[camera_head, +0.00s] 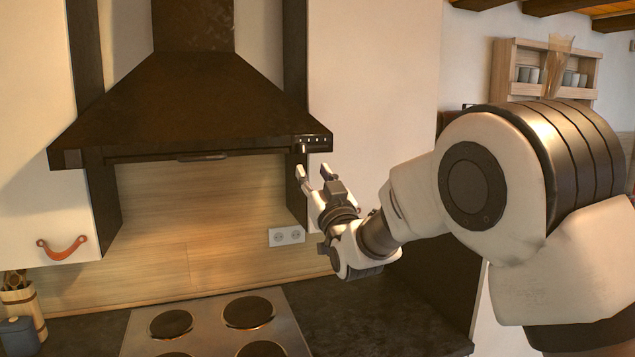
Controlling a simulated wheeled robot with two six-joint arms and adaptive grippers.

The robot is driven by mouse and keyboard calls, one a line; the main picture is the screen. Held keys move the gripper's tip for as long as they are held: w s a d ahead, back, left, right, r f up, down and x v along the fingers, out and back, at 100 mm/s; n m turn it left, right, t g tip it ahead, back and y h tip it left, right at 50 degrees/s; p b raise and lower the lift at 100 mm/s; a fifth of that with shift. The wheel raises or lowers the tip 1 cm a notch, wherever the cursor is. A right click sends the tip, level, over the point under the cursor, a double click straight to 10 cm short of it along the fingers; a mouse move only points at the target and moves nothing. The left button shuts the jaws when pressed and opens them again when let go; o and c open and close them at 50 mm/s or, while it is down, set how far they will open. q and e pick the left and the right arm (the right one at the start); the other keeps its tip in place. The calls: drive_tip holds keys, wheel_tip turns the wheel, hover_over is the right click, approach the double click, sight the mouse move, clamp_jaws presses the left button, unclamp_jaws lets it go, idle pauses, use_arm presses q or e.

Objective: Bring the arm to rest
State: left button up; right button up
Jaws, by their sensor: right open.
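My right gripper (315,175) is raised in front of the kitchen wall, near the lower right corner of the range hood. Its two fingers are apart and nothing shows between them. The tips point up and to the left, close in the picture to the hood's control buttons; I cannot tell whether they touch. My right arm (480,180) comes in from the right edge, its large white joint filling much of that side. My left gripper is out of view.
A dark range hood (190,105) hangs above a cooktop (215,325) with several round plates. A white cabinet door with a leather pull (62,248) is at the left. A wall socket (286,236) is behind my gripper. The dark counter (375,320) right of the cooktop is clear.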

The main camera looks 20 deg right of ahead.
drive_tip(key=v, duration=0.2)
drive_tip(key=shift+s+f, duration=0.1)
drive_tip(key=shift+s, duration=0.1)
drive_tip(key=shift+f, duration=0.1)
